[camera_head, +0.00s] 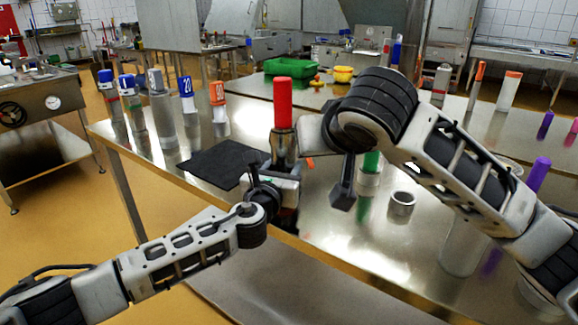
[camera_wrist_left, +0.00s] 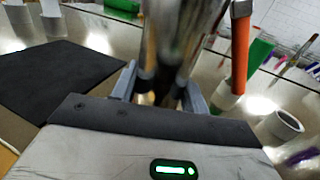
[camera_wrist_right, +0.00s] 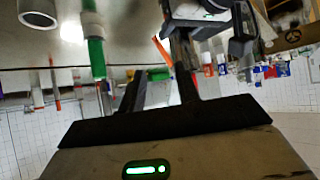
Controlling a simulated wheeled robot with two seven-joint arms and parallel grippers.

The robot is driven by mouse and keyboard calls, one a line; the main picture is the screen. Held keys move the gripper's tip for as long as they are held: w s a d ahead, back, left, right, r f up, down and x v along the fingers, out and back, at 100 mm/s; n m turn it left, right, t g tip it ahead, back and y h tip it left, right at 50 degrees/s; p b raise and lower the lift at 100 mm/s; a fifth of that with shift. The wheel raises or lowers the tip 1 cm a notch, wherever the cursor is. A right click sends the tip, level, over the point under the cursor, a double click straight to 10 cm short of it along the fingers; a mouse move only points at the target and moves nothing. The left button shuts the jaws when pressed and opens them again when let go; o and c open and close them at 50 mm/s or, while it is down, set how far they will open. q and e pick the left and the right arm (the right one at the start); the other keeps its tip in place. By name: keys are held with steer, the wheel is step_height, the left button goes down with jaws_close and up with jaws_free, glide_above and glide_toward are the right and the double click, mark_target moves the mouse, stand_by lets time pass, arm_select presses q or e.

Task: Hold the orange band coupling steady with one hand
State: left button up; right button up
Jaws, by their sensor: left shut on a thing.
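My left gripper (camera_head: 280,180) is shut around the lower part of an upright steel cylinder (camera_head: 284,145) with a tall red top (camera_head: 283,103). In the left wrist view the steel cylinder (camera_wrist_left: 180,40) stands between the fingers (camera_wrist_left: 160,85). No orange band shows clearly on it. An orange piece (camera_wrist_left: 240,60) stands just right of it in the left wrist view; whether it is the orange band coupling I cannot tell. My right gripper (camera_wrist_right: 160,85) has its fingers apart, with nothing clearly between them. Its hand lies beside the steel cylinder, which hides part of the picture there.
A black mat (camera_head: 225,163) lies left of the held cylinder on the shiny table. Several capped cylinders stand at the back left, one with an orange cap (camera_head: 217,94).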

steer(key=s+d+f+n+t+y, duration=0.2)
steer(key=d+f+n+t+y, duration=0.1)
steer(key=f+n+t+y, duration=0.35)
steer(key=x, duration=1)
steer(key=shift+w+f+h, duration=0.35)
steer(key=shift+f, duration=0.05)
steer(key=shift+d, duration=0.15)
jaws_close()
